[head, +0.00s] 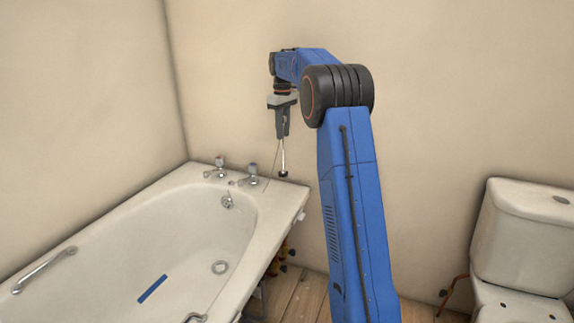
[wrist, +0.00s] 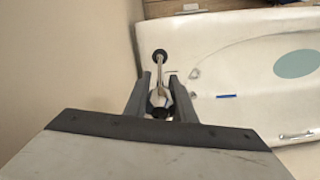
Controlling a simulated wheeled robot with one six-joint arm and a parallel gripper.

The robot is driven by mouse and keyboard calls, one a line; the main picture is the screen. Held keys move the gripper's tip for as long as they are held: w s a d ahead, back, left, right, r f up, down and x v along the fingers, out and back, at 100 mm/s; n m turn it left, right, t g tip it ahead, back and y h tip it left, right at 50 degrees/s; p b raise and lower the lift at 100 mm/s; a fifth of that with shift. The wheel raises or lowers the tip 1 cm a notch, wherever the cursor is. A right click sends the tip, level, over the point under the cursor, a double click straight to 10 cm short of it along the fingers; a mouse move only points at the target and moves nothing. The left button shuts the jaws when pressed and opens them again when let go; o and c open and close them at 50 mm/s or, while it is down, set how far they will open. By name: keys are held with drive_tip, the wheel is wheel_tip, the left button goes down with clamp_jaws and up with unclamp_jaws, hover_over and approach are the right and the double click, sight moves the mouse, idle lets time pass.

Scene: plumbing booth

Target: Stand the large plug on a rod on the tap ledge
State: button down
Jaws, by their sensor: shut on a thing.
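My gripper (head: 282,134) is shut on the upper end of the large plug's thin pale rod and points down. The black plug (head: 283,174) is at the rod's lower end, with the rod near upright. In the head view the plug appears over the back right part of the white tap ledge (head: 293,190), right of the taps; I cannot tell whether it touches. In the wrist view the plug (wrist: 158,55) shows beyond the fingertips (wrist: 160,80), against the white ledge.
Two chrome taps (head: 250,174) stand on the ledge left of the plug. The bath (head: 170,235) holds a blue strip (head: 152,288). The wall is close behind the ledge. A toilet (head: 525,220) stands at the right.

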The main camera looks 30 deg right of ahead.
wheel_tip(320, 180, down, 8)
drive_tip(key=shift+r, duration=0.25)
idle(0.4)
drive_tip(key=c, duration=1.5)
unclamp_jaws()
drive_tip(key=shift+f, duration=0.1)
wheel_tip(320, 180, up, 12)
drive_tip(key=shift+w+f, duration=0.1)
drive_tip(key=shift+f, duration=0.1)
drive_tip(key=shift+r, duration=0.35)
